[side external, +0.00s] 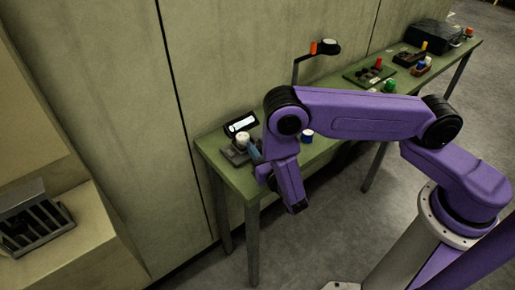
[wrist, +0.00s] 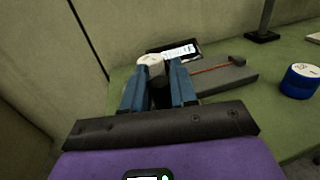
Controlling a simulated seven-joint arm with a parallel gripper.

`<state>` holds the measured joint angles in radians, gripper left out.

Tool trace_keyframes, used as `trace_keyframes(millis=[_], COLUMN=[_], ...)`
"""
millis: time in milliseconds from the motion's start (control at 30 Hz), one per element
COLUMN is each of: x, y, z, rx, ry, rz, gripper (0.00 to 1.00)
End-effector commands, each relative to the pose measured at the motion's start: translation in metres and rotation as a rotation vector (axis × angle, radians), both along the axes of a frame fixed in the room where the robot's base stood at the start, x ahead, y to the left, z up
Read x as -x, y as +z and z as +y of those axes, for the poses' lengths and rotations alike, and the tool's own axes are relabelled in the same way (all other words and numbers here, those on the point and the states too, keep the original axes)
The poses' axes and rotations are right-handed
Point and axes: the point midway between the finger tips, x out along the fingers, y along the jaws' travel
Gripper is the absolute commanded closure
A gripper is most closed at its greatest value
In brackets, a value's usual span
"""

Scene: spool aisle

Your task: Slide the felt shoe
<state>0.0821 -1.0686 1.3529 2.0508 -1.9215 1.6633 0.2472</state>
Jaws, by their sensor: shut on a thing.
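The felt shoe appears to be the pale, round-topped piece (wrist: 150,64) at my fingertips in the wrist view; it also shows in the side view (side external: 242,139). My gripper (wrist: 158,72) has its two blue fingers on either side of it and is shut on it. In the side view my gripper (side external: 254,152) reaches the left end of the green bench. The piece is at the left end of a grey block (wrist: 222,76) with a reddish-brown strip along it. The fingers hide the lower part of the piece.
A black-framed display (wrist: 178,51) stands behind the block; its text is unreadable. A blue spool with a white top (wrist: 299,80) sits to the right on the green bench (wrist: 240,118). A dark stand (wrist: 263,35) rises behind. Several coloured items lie farther along the bench.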

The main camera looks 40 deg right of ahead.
Motion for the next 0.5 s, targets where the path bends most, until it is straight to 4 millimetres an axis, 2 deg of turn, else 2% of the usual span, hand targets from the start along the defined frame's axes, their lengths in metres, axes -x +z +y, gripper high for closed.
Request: trace_keyframes(millis=[200,300,500], x=[0.000,0.000,0.000], y=[-0.001,0.000,0.000], z=[-0.049,-0.064,-0.069], rx=[0.008,0.006,0.002], ry=[-0.010,-0.009,-0.005], rz=[0.003,0.002,0.000], gripper=[1.00,1.00,1.00])
